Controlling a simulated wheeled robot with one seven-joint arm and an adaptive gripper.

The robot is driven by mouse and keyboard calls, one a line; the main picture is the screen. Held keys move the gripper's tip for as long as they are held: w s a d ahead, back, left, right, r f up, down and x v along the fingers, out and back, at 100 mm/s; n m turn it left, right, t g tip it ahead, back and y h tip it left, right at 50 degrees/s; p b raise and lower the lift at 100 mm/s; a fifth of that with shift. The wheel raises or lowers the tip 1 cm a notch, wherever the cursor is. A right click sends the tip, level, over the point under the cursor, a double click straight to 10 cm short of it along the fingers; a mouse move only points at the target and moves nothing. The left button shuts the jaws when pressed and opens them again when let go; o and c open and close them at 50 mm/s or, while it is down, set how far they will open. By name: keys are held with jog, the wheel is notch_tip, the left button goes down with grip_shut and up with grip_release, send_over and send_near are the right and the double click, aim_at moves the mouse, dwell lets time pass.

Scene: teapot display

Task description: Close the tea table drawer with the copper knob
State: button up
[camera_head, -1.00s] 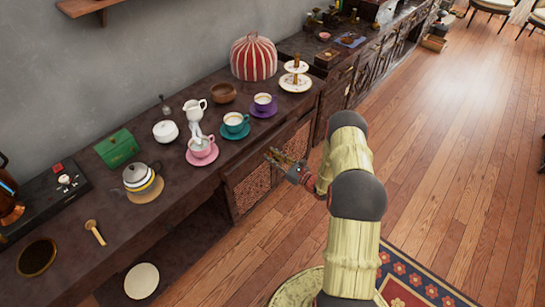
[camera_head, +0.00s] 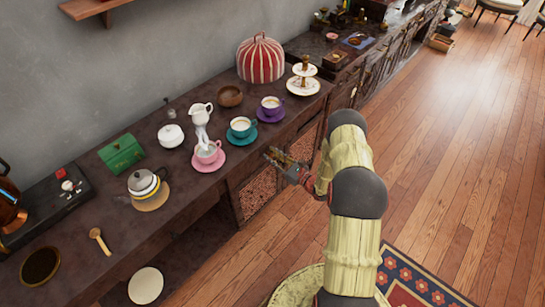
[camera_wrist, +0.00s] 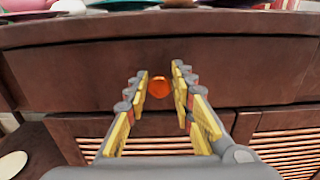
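The copper knob (camera_wrist: 159,88) is a small round orange knob on the dark brown drawer front (camera_wrist: 240,80) in the wrist view. My gripper (camera_wrist: 160,71) is open, with one yellow-padded finger on each side of the knob. No clear contact with the knob shows. In the head view my gripper (camera_head: 270,156) is at the front side of the dark tea table (camera_head: 120,231). The knob is not visible there. How far the drawer stands out cannot be told.
Cups on saucers, including a pink saucer (camera_head: 208,166), stand near the table's front edge above my gripper. Lattice door panels (camera_head: 258,193) lie below the drawer. A lower shelf holds a pale round plate (camera_head: 145,285).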

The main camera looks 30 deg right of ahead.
jog(key=o, duration=0.3)
jog(key=shift+o, duration=0.2)
jog(key=shift+s, duration=0.1)
jog(key=v, duration=1.2)
